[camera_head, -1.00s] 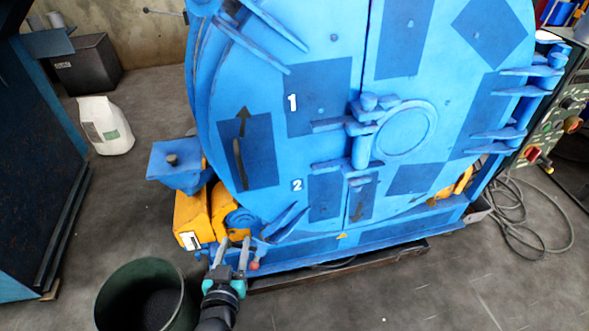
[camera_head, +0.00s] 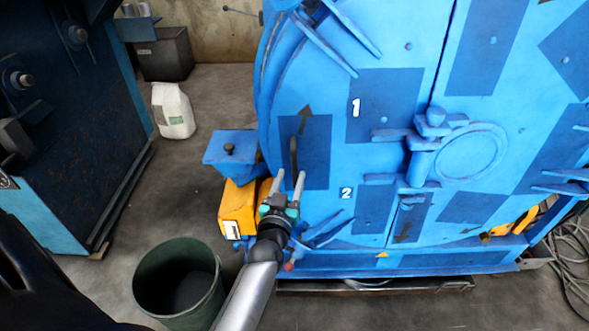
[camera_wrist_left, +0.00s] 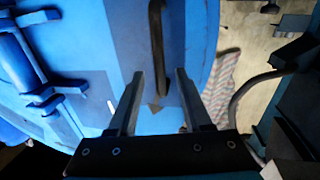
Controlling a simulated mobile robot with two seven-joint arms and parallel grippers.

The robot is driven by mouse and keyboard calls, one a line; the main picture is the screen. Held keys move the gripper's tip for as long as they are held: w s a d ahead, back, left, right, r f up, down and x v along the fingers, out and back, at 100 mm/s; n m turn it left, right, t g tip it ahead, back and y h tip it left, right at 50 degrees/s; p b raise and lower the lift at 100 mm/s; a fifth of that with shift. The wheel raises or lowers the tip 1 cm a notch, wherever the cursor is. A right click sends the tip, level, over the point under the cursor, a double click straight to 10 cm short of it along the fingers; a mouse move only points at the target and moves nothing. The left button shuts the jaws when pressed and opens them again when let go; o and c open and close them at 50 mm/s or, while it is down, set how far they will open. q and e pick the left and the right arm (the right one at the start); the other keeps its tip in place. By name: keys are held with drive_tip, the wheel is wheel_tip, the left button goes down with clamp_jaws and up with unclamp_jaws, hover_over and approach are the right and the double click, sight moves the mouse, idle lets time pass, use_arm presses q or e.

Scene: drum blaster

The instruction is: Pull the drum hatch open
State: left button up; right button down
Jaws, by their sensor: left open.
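The drum hatch (camera_head: 470,90) is a large round blue door marked with darker blue patches and the numbers 1 and 2. A dark, upright bar handle (camera_head: 294,152) sits on a dark blue patch at its left side, below a black arrow. My left gripper (camera_head: 290,176) is open in front of the lower part of this handle. In the left wrist view the handle (camera_wrist_left: 156,40) runs down between the two open fingers (camera_wrist_left: 160,76); I cannot tell whether they touch it. My right gripper is not in view.
A dark green bin (camera_head: 145,277) stands on the floor at lower left. A blue box (camera_head: 228,148) and yellow part (camera_head: 237,207) sit beside the hatch. A white bag (camera_head: 173,110) and dark machine (camera_head: 70,150) are further left, with open floor between.

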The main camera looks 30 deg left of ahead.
sight(294, 168)
use_arm(q)
drive_tip(key=b+x, duration=0.1)
drive_tip(key=x, duration=0.2)
drive_tip(key=shift+w+a+f, duration=0.1)
drive_tip(key=shift+w, duration=0.25)
drive_tip(key=shift+w+a, duration=0.25)
drive_tip(key=shift+w, duration=0.35)
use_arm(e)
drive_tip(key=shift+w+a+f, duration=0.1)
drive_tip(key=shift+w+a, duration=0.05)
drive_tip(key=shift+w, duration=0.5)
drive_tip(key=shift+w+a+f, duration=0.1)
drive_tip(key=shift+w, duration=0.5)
use_arm(q)
drive_tip(key=shift+c, duration=0.2)
clamp_jaws()
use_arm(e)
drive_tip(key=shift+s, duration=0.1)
